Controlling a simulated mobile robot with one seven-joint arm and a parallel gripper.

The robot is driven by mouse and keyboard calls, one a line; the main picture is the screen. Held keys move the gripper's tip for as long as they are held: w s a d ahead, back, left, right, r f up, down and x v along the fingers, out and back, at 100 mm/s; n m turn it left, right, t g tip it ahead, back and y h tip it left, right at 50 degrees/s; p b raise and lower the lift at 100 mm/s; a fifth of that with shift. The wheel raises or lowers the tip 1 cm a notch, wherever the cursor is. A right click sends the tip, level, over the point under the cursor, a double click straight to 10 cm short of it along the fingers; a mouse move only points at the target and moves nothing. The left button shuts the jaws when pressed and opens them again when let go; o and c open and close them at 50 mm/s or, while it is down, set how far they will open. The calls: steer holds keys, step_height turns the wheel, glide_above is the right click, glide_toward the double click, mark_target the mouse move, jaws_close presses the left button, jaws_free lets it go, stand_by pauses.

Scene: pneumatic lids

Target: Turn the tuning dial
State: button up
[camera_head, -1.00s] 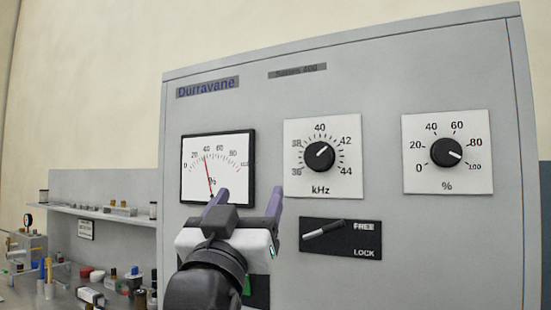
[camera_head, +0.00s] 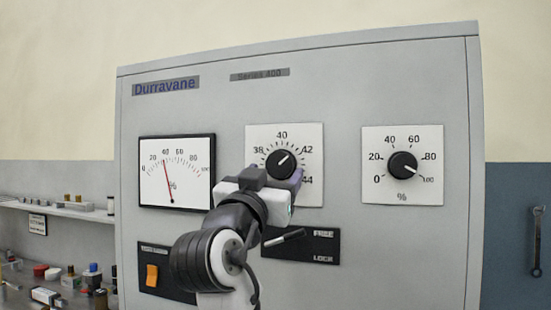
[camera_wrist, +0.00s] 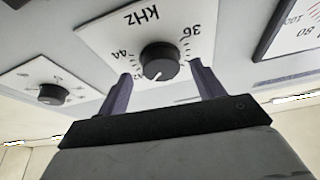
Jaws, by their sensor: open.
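The tuning dial (camera_head: 280,163) is a black round knob on a white kHz plate (camera_head: 312,140). Its white mark points up and right, between 40 and 42. My gripper (camera_head: 273,179) is in front of the dial's lower part, with its purple fingers open. In the wrist view, the dial (camera_wrist: 160,63) shows between and beyond the two fingertips of my gripper (camera_wrist: 161,78). The fingers are on either side of it with gaps, and I see no contact. The gripper hides the lower left of the kHz plate in the head view.
Below the dial is a FREE/LOCK lever (camera_head: 285,237), its handle tilted up toward FREE. A % meter (camera_head: 177,172) is left, a second % knob (camera_head: 403,165) right. An orange switch (camera_head: 152,275) sits lower left, close to my arm. A cluttered bench (camera_head: 60,290) stands left.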

mark_target(280, 165)
steer(key=shift+x, duration=1.1)
steer(key=c, duration=1)
steer(key=shift+n, duration=0.4)
steer(key=n+y, duration=0.1)
steer(key=n, duration=0.1)
steer(key=n+y, duration=0.1)
steer(key=n, duration=0.1)
steer(key=shift+d+n+t+y, duration=0.2)
steer(key=shift+n+t+y, duration=0.1)
steer(key=shift+n+t, duration=0.1)
steer(key=shift+d+n+y, duration=0.1)
steer(key=shift+n+y, duration=1.1)
steer(key=shift+n, duration=1.1)
